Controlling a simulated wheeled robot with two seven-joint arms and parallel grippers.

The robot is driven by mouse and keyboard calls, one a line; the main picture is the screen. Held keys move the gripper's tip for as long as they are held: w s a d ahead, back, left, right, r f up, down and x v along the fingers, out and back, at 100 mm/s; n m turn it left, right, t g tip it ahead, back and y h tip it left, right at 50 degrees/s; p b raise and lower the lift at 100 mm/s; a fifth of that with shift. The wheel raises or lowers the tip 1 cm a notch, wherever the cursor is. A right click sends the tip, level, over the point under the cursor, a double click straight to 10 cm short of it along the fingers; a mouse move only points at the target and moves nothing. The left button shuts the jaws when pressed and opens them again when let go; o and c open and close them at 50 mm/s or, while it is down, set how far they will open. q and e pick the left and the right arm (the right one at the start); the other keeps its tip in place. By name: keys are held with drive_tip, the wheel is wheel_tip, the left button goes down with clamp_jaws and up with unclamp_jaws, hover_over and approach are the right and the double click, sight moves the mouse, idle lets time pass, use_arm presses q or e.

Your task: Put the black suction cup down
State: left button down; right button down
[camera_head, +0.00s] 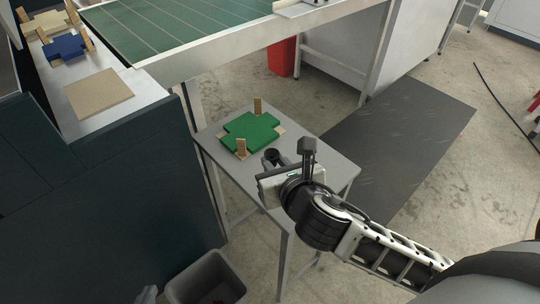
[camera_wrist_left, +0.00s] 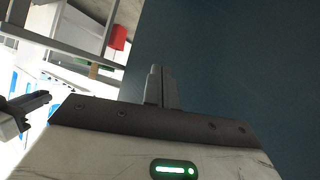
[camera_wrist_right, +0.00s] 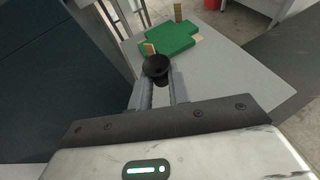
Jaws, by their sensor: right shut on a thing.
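The black suction cup (camera_wrist_right: 157,68) is between the fingertips of my right gripper (camera_wrist_right: 161,88), which is shut on it. In the head view, the cup (camera_head: 271,156) shows as a dark round shape at the tip of my right gripper (camera_head: 274,162), over the small grey table (camera_head: 312,177). Whether the cup touches the tabletop I cannot tell. My left gripper (camera_wrist_left: 160,88) has its fingers together and empty, in front of a dark panel. In the head view only a bit of my left gripper (camera_head: 148,294) shows at the bottom edge.
A green cross-shaped piece (camera_head: 251,133) with wooden posts lies on the table, just beyond the cup. The table's right front part looks bare. A dark teal cabinet (camera_head: 110,200) stands at the left, and a grey bin (camera_head: 206,280) stands on the floor.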

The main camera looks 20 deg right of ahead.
sight(275, 153)
drive_tip(key=w, duration=0.1)
drive_tip(key=w+d+f, duration=0.1)
drive_tip(key=w, duration=0.1)
drive_tip(key=w+f, duration=0.1)
drive_tip(key=shift+w+d, duration=0.2)
drive_tip(key=shift+d, duration=0.2)
drive_tip(key=w+f, duration=0.1)
drive_tip(key=w+d+f+b, duration=0.1)
drive_tip(key=w+f, duration=0.1)
drive_tip(key=w+f+b, duration=0.1)
drive_tip(key=f, duration=0.1)
drive_tip(key=shift+w+d+f, duration=0.15)
drive_tip(key=shift+d+f, duration=0.1)
drive_tip(key=shift+d, duration=0.1)
drive_tip(key=shift+w+d+f+b, duration=0.15)
drive_tip(key=shift+f+b, duration=0.5)
drive_tip(key=shift+f, duration=1.15)
drive_tip(key=shift+f, duration=0.15)
drive_tip(key=c, duration=1.3)
unclamp_jaws()
